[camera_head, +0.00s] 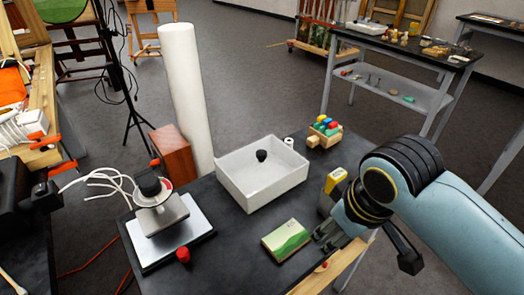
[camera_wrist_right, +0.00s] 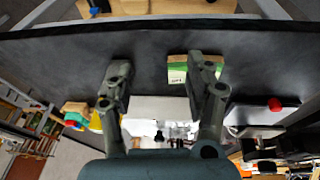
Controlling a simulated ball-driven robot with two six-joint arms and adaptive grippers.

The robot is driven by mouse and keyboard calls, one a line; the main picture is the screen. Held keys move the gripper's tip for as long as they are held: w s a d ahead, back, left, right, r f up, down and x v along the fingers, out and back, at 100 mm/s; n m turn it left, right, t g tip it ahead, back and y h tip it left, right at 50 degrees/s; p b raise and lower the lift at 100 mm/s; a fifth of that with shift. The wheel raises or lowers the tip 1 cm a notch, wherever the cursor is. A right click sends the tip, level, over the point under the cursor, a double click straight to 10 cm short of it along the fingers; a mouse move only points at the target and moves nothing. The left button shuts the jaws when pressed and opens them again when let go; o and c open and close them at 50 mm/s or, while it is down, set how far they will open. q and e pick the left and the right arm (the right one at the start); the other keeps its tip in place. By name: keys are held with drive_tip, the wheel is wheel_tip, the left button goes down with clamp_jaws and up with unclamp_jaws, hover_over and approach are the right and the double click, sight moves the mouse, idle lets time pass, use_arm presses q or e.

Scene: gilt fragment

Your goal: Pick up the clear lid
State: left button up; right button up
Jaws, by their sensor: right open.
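A black knob (camera_head: 262,156), which I take to be the handle of the clear lid, shows at the white tray (camera_head: 231,190) in the head view. The lid's see-through body and edges cannot be made out, so I cannot tell whether it lies in or over the tray. The knob also shows small in the right wrist view (camera_wrist_right: 158,136). My right gripper (camera_head: 326,238) is to the right of and nearer than the tray, apart from the knob. In the wrist view its two fingers (camera_wrist_right: 161,86) are spread with nothing between them. My left gripper is not in view.
A green and white box (camera_head: 286,240) lies close beside the right gripper. A yellow tool (camera_head: 334,182) stands behind it. Coloured pegs in a wooden block (camera_head: 325,132) are at the back. A device on a silver plate (camera_head: 178,246) is at left. Black tabletop (camera_head: 232,245) is bare before the tray.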

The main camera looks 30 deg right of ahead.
drive_tip(key=w+r+n, duration=0.1)
drive_tip(key=w+r, duration=0.3)
drive_tip(key=w, duration=0.8)
drive_tip(key=n+g+y+p, duration=0.1)
drive_tip(key=n+g, duration=0.1)
approach(262, 152)
drive_tip(key=f, duration=0.4)
drive_tip(key=shift+w+a+f, duration=0.1)
drive_tip(key=shift+w+f, duration=0.2)
drive_tip(key=shift+w, duration=0.05)
drive_tip(key=f, duration=0.3)
drive_tip(key=f+p, duration=0.1)
drive_tip(key=f, duration=0.1)
drive_tip(key=shift+w+f, duration=0.15)
drive_tip(key=shift+w, duration=0.1)
drive_tip(key=shift+c, duration=0.3)
clamp_jaws()
